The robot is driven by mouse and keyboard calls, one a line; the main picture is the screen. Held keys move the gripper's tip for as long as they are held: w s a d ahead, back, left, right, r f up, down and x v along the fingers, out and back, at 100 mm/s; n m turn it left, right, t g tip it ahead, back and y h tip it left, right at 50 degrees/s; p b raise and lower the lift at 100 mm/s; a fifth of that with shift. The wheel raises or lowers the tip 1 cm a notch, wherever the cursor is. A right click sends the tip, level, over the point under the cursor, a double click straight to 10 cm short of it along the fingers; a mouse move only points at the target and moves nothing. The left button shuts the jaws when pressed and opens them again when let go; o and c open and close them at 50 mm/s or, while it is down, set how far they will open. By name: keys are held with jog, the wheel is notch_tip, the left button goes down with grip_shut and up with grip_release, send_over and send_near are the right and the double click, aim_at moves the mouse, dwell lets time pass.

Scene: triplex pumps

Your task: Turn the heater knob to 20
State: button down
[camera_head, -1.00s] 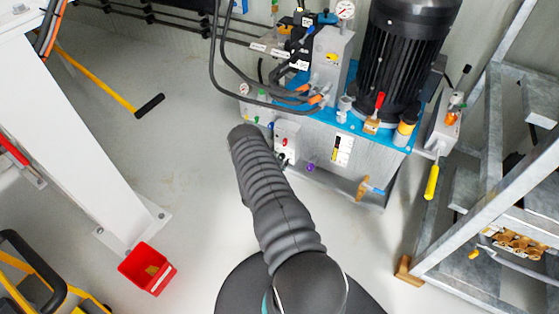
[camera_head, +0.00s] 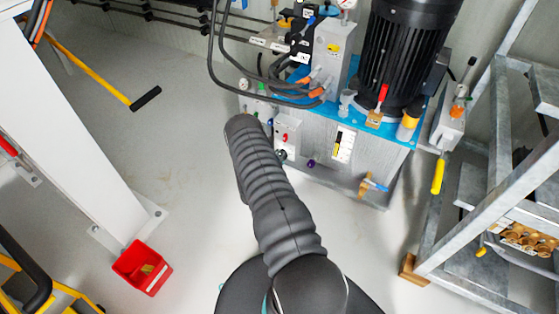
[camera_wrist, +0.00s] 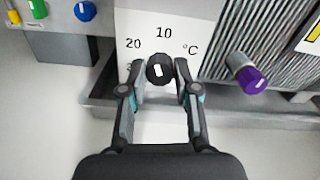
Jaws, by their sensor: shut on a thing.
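The heater knob (camera_wrist: 157,61) is black and round, with a white mark near its middle. It sits on a white dial plate (camera_wrist: 146,22) printed with 10 above the knob, 20 to its upper left and °C to its right. A figure below the 20 is mostly hidden. The white mark runs nearly up and down, tilted slightly; which end points is unclear. My gripper (camera_wrist: 160,80) is shut on the knob, one finger at each side. In the head view the white heater box (camera_head: 288,128) shows beside my arm, which hides my gripper.
A purple knob (camera_wrist: 252,79) sticks out to the right. Green (camera_wrist: 38,9) and blue (camera_wrist: 85,11) knobs sit at the upper left. A grey ledge runs below. In the head view, a red bin (camera_head: 130,271) stands on the floor left; a metal stair frame (camera_head: 480,150) is right.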

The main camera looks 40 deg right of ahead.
jog(key=n+b, duration=0.2)
jog(key=n, duration=0.1)
jog(key=shift+w+f+n, duration=0.1)
jog(key=shift+f+n, duration=0.05)
jog(key=shift+n, duration=0.25)
jog(key=shift+n+b, duration=1.25)
jog(key=shift+n, duration=0.65)
jog(key=c, duration=0.8)
grip_release()
jog(key=shift+c, duration=0.2)
jog(key=v, duration=1.2)
